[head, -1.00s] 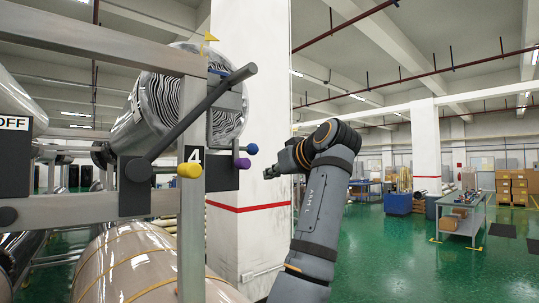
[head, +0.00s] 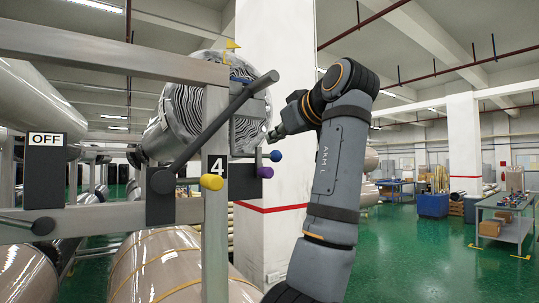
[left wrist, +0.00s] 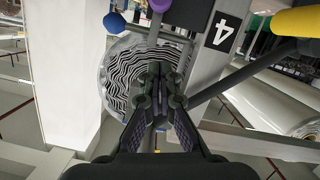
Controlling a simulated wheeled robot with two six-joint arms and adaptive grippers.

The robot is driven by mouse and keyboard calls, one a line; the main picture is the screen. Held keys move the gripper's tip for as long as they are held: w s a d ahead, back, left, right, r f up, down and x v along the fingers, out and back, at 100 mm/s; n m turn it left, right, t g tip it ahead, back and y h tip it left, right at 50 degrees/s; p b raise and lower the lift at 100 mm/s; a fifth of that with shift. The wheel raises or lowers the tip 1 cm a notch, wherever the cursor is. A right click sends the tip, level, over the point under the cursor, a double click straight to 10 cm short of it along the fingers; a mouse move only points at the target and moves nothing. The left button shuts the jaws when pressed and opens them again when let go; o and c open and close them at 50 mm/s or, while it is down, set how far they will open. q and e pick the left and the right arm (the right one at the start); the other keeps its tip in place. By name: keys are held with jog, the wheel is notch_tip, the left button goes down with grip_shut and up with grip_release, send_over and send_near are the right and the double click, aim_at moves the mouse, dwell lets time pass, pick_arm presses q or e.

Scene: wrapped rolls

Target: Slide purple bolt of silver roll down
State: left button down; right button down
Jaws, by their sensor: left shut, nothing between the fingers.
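The purple bolt (head: 265,172) is a small round knob sticking out of the dark panel marked 4, just below the blue knob (head: 276,156). It also shows at the top edge of the left wrist view (left wrist: 160,5), partly cut off. The silver roll (head: 184,118), with a black-and-white striped end, lies behind the panel and frame post. My left gripper (head: 271,137) is shut and empty, a little above the blue and purple knobs and apart from the purple one. In the left wrist view, its closed fingers (left wrist: 160,72) stand in front of the striped roll end. My right gripper is not in view.
A dark diagonal lever (head: 222,118) and a yellow knob (head: 212,182) are on the frame left of the purple bolt. A white pillar (head: 272,225) stands close behind. A wrapped roll (head: 160,262) lies below. Open green floor is to the right.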

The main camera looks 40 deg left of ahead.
aim_at(258, 165)
pick_arm(q)
jog(key=w+a+f+p, duration=0.1)
jog(key=w+a+f, duration=0.1)
jog(key=a, duration=0.1)
jog(key=w+a+f+p, duration=0.1)
jog(key=f, duration=0.1)
jog(key=shift+a+p, duration=0.3)
jog(key=shift+a, duration=0.1)
jog(key=shift+w+d+f, duration=0.1)
jog(key=shift+d+f, duration=0.25)
jog(key=shift+f, duration=0.2)
jog(key=shift+a, duration=0.2)
